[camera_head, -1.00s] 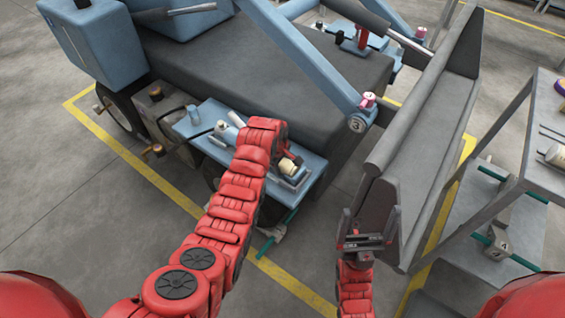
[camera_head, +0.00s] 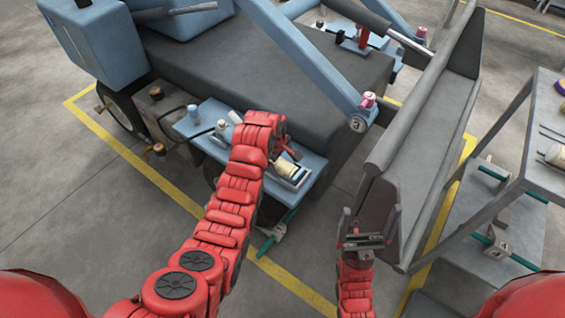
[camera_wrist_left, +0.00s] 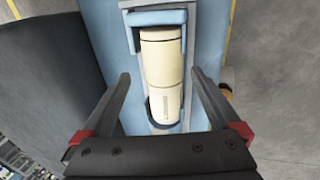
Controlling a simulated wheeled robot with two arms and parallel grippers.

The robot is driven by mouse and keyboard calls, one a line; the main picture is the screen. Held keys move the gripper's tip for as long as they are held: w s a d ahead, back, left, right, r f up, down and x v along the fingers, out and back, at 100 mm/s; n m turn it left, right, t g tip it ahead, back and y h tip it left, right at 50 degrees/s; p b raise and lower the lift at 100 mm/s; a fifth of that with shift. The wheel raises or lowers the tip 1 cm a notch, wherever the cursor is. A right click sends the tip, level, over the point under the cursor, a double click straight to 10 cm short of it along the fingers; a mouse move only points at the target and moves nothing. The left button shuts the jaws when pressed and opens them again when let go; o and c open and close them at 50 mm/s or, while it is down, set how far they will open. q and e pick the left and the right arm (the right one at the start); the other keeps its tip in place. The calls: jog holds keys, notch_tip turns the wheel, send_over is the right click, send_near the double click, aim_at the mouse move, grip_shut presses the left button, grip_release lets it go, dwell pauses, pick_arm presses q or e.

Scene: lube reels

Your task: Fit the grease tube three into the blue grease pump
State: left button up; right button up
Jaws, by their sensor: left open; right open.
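A cream tube (camera_head: 286,168) lies in a blue-framed cradle on the blue side shelf (camera_head: 312,168) of the machine. In the left wrist view the tube (camera_wrist_left: 162,60) lies lengthwise in the blue cradle (camera_wrist_left: 130,32), its far end under the blue bracket; I cannot read a number on it. I take the cradle to be the blue grease pump, but cannot be sure. My left gripper (camera_wrist_left: 160,76) is open, its fingers either side of the tube with gaps, not holding it. My right gripper (camera_head: 369,215) is open and empty, beside the grey trough.
A grey trough panel (camera_head: 425,130) stands right of the machine. A blue arm (camera_head: 300,50) marked 3 slopes above the shelf.

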pick_arm(q)
jog(key=p+v, duration=0.7)
jog(key=v, duration=0.7)
jog(key=shift+r+p, duration=0.3)
jog(key=shift+p, duration=0.1)
jog(key=shift+d, duration=0.1)
